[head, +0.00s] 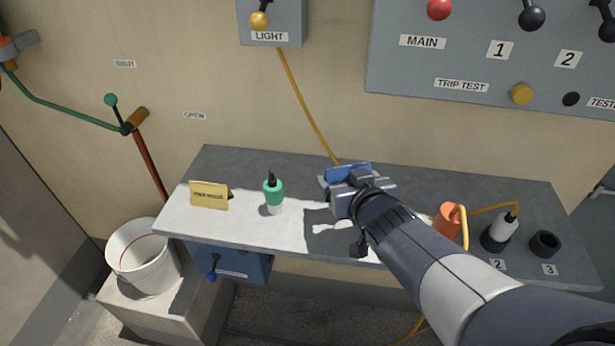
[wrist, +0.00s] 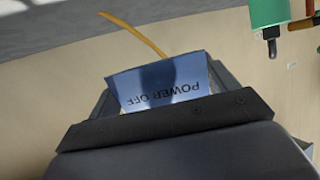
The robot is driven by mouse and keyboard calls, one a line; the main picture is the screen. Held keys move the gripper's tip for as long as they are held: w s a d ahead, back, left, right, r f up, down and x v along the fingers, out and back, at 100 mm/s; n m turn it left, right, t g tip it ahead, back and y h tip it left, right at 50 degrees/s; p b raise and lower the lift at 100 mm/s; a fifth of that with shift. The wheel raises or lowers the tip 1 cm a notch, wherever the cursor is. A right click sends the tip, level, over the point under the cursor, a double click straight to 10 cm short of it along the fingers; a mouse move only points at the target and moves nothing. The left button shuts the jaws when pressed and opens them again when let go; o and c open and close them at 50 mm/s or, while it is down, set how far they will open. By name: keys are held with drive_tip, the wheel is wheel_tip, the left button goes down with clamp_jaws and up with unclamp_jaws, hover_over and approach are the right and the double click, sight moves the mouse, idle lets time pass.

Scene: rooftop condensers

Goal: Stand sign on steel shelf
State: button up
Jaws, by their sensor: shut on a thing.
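A blue sign (head: 348,171) with "POWER OFF" on it is held in my gripper (head: 357,188) over the middle of the grey steel shelf (head: 250,168). In the wrist view the sign (wrist: 160,84) sits between the two fingers, its lettering upside down in the picture. My gripper is shut on it. A shadow falls on the shelf in front of and below the gripper, and the sign seems to be above the surface. The sign's lower edge is hidden by the gripper in the head view.
A switch panel (head: 480,75) hangs above. Shelf between bottle and gripper is clear.

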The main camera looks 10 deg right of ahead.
wheel_tip(320, 180, down, 8)
drive_tip(key=b, duration=0.4)
drive_tip(key=shift+f, duration=0.1)
drive_tip(key=shift+f, duration=0.15)
drive_tip(key=o, duration=0.9)
drive_tip(key=shift+r, duration=0.3)
